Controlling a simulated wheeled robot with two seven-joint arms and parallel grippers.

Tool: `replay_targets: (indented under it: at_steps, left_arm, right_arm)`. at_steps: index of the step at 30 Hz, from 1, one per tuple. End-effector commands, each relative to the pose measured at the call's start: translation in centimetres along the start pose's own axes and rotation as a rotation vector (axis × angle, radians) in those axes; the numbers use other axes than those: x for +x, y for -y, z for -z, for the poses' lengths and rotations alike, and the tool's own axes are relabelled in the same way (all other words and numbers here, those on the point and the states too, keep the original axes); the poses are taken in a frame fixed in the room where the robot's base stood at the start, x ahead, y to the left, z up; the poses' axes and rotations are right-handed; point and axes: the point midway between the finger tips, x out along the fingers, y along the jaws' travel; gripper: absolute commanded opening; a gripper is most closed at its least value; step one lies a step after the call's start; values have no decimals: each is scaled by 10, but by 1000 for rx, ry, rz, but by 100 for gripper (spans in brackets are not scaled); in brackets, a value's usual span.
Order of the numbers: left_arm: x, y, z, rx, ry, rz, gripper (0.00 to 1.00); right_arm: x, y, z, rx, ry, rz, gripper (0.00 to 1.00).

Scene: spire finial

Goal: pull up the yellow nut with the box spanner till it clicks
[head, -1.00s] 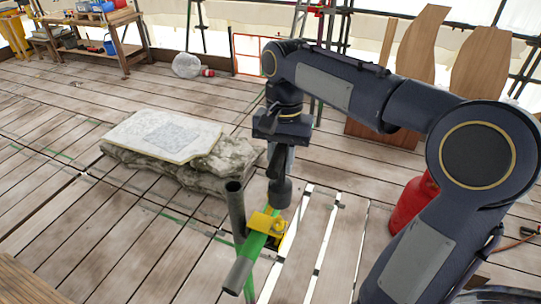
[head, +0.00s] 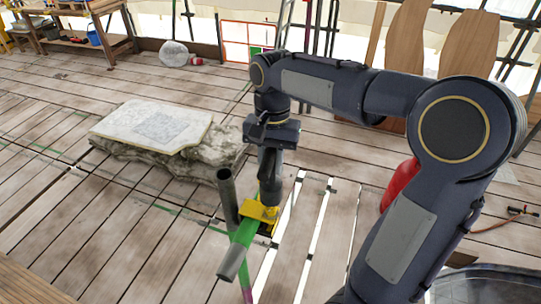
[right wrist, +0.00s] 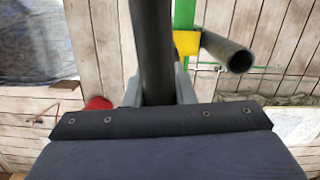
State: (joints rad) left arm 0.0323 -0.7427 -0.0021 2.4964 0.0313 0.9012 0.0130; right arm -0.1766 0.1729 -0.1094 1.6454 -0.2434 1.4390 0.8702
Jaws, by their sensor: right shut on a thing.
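My right gripper (head: 271,160) points down and is shut on the dark box spanner (head: 269,190). In the right wrist view the spanner (right wrist: 152,50) is a dark round bar between the grey fingers. The yellow coupler (head: 256,212) sits on a green tube (head: 244,234), just below the spanner. The spanner's lower end meets or overlaps the coupler's right side in the head view. The yellow nut cannot be told apart there, and I cannot tell whether the spanner is seated on it. My left gripper is in neither view.
A dark grey tube (head: 228,195) stands beside the coupler. A pale slab (head: 150,130) on rough stone lies left of it. A red cylinder (head: 400,185) stands to the right, partly behind my arm. The plank floor at left is mostly clear.

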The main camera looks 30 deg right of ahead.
Motion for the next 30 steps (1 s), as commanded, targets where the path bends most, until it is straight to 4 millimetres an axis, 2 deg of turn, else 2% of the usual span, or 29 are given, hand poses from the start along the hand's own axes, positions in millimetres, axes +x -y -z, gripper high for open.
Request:
replay_targets:
  at_steps: [11,30]
  left_arm:
    - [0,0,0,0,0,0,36]
    - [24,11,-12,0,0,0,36]
  right_arm:
    - [18,0,2,0,1,-1,0]
    - [51,0,6,0,0,0,0]
